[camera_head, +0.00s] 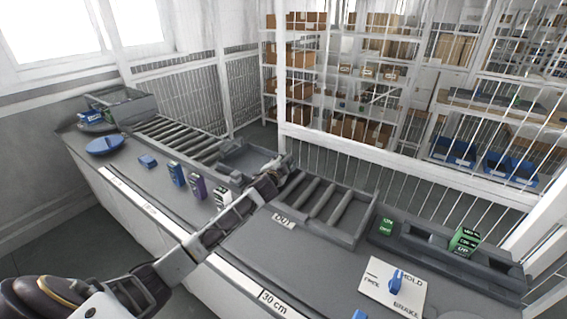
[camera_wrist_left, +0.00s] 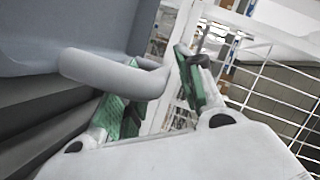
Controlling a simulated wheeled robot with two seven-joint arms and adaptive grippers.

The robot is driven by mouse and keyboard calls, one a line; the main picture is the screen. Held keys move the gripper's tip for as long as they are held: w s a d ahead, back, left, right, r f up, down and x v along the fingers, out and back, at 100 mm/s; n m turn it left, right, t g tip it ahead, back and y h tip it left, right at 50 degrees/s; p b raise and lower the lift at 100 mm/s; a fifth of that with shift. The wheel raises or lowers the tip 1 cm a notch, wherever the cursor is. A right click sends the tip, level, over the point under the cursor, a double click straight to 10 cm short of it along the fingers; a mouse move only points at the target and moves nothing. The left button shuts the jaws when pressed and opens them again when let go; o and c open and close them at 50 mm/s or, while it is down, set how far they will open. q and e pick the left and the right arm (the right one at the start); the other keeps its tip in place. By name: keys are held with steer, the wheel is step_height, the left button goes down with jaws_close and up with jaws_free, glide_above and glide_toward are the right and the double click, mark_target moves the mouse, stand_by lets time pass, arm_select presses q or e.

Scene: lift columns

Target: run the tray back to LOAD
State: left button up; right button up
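The grey tray (camera_head: 240,158) sits at the near end of the roller track (camera_head: 178,135), left of the OUT section. My left gripper (camera_head: 277,172) is at the tray's right side, and its fingers are small there. In the left wrist view a grey rounded handle (camera_wrist_left: 105,73) stands out from a grey wall. My left gripper (camera_wrist_left: 153,95) has its green-padded fingers apart, with the handle reaching between them; a gap shows on the right finger's side. My right gripper is not in view. I can read no LOAD label.
An OUT label (camera_head: 284,221) lies before more rollers (camera_head: 322,203). A FREE/HOLD/BRAKE plate (camera_head: 378,290) carries a blue lever (camera_head: 397,281). Several small boxes (camera_head: 197,187) and a blue dish (camera_head: 104,145) stand at left.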

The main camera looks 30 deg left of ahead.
arm_select(q)
steer(key=shift+x, duration=0.9)
jaws_close()
